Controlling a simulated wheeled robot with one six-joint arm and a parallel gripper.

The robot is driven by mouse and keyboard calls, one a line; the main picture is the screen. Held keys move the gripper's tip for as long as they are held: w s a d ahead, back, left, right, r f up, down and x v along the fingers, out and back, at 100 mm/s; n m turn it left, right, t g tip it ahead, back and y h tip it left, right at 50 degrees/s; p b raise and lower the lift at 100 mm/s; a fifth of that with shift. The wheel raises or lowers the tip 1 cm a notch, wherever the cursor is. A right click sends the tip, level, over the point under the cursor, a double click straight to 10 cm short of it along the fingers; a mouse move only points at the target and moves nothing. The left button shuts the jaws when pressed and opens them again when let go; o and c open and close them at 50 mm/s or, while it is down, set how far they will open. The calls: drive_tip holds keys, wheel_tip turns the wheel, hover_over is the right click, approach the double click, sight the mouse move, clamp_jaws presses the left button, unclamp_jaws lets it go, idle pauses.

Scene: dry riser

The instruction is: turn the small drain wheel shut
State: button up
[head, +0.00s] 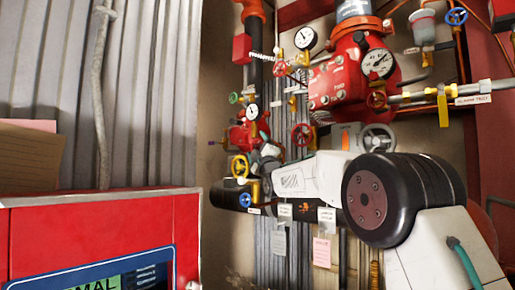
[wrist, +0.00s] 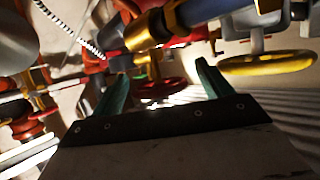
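Several small handwheels show on the pipework, and I cannot tell which is the drain wheel. In the head view there is a yellow wheel (head: 240,166), a blue wheel (head: 245,200), a red wheel (head: 302,134) and a green wheel (head: 235,97). My gripper (wrist: 161,70) shows in the wrist view as two green fingers, apart and with nothing held. A red wheel (wrist: 161,88) shows between and beyond the fingers. A larger-looking yellow wheel (wrist: 267,63) is right of them. In the head view my arm largely hides the gripper near the lower pipes.
A large red valve body (head: 340,82) with gauges (head: 378,63) stands above my arm. A dark horizontal pipe (head: 285,210) runs below, with hanging tags (head: 322,252). A red cabinet (head: 100,230) stands at lower left. Pipes crowd the space around the fingers.

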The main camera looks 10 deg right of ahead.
drive_tip(key=a+v, duration=0.1)
drive_tip(key=v, duration=0.6)
drive_tip(key=shift+s+d+f, duration=0.25)
drive_tip(key=shift+s+d, duration=0.1)
drive_tip(key=shift+d, duration=0.15)
